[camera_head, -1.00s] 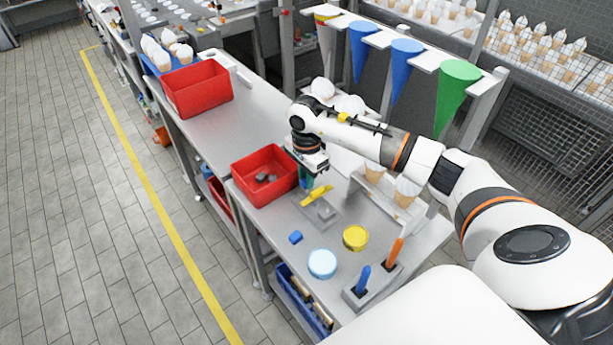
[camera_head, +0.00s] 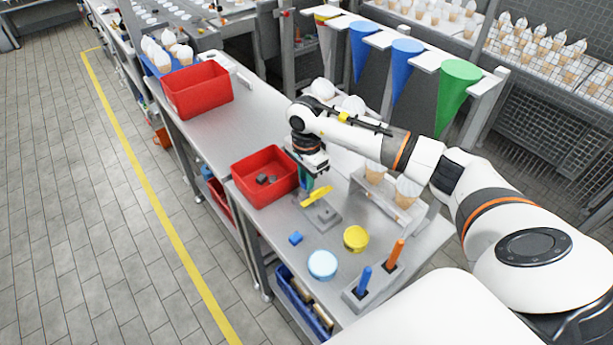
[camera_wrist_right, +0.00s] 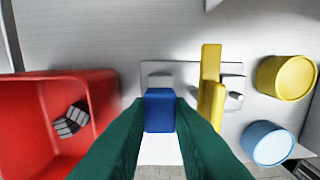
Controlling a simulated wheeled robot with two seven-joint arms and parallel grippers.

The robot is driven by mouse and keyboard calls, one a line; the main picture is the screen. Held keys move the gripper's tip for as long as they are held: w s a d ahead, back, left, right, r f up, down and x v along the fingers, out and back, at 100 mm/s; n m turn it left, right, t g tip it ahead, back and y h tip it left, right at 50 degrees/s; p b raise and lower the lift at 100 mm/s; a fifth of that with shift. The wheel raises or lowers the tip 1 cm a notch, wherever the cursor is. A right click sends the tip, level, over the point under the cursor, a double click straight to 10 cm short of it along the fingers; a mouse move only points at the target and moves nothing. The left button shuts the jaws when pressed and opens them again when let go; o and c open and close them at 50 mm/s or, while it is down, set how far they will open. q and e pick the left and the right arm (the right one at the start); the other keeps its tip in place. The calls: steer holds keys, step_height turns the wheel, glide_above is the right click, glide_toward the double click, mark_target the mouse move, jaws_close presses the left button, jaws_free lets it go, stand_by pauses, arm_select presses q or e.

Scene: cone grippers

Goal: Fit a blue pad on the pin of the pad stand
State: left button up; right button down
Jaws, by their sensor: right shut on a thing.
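My right gripper (camera_head: 307,186) is shut on a blue pad (camera_wrist_right: 159,110), which shows between its green fingertips in the right wrist view. The held pad is over the left part of a grey stand (camera_head: 328,216), which also shows in the wrist view (camera_wrist_right: 232,103). A yellow bar (camera_head: 317,196) is at the stand, just right of the held pad in the wrist view (camera_wrist_right: 211,75). I cannot tell whether the pad touches the stand; no pin shows clearly. Another blue pad (camera_head: 295,238) lies on the table. My left gripper is not in view.
A red bin (camera_head: 250,190) with grey blocks is close left of the gripper. Yellow (camera_head: 355,238) and light blue (camera_head: 322,264) round tins stand in front. A holder with blue (camera_head: 364,280) and orange (camera_head: 393,254) rods stands nearby. A white cone rack (camera_head: 398,213) is at right.

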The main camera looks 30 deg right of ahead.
steer(key=shift+f+b, duration=1.3)
steer(key=shift+f, duration=0.2)
stand_by(1.1)
steer(key=c, duration=1)
jaws_free()
steer(key=shift+o, duration=0.4)
steer(key=shift+w+f, duration=0.1)
steer(key=shift+f, duration=0.1)
steer(key=shift+s, duration=0.2)
steer(key=shift+c, duration=0.2)
steer(key=shift+w+d+r+p, duration=0.15)
steer(key=shift+r+p, duration=0.25)
steer(key=shift+r, duration=0.2)
steer(key=shift+o, duration=0.2)
steer(key=shift+r+p, duration=1)
steer(key=shift+r, duration=1.2)
